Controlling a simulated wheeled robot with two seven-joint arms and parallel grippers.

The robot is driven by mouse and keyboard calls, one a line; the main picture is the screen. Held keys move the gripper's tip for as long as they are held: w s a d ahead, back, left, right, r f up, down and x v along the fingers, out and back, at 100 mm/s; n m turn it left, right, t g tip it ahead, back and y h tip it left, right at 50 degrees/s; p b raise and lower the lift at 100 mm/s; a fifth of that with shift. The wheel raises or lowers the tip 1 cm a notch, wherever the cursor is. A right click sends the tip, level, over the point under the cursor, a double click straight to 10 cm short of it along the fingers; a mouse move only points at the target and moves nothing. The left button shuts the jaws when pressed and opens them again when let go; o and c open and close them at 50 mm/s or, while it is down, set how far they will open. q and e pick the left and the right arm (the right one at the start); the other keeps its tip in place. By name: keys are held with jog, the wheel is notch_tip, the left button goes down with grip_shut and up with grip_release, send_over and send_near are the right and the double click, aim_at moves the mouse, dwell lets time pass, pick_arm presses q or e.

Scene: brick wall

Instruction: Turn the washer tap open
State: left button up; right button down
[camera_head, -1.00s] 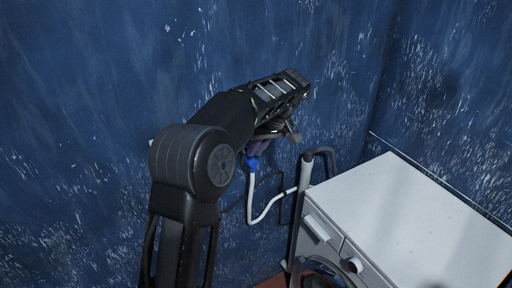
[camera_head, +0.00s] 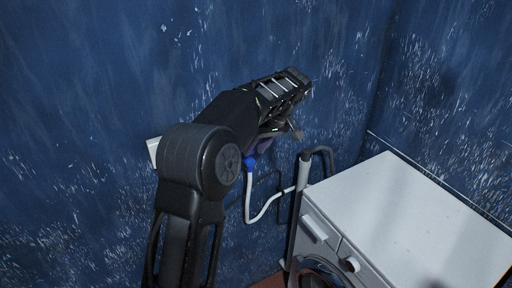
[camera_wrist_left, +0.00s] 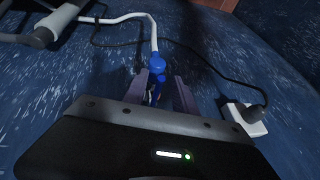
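The blue washer tap (camera_wrist_left: 157,68) is on the dark blue wall, with a white hose running from it. In the head view only its lower blue part (camera_head: 250,163) shows, below my left gripper; the rest is hidden behind the gripper. My left gripper (camera_wrist_left: 163,92) is at the tap. In the left wrist view its two purple-grey fingers stand apart, one on each side of the tap's near blue part, with a visible gap on the right side. Contact with the fingers cannot be told. My right gripper is not in view.
A white washing machine (camera_head: 410,215) stands at the right. The white hose (camera_head: 262,215) and a dark cable hang below the tap. A white wall box (camera_wrist_left: 245,118) with a black plug is close to the gripper's right.

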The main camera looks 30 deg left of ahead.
pick_arm(q)
jog(key=p+v, duration=0.3)
jog(key=v, duration=0.4)
jog(key=shift+d+r+p, duration=0.15)
jog(key=shift+r+p, duration=0.2)
jog(key=shift+r, duration=0.05)
dwell(0.4)
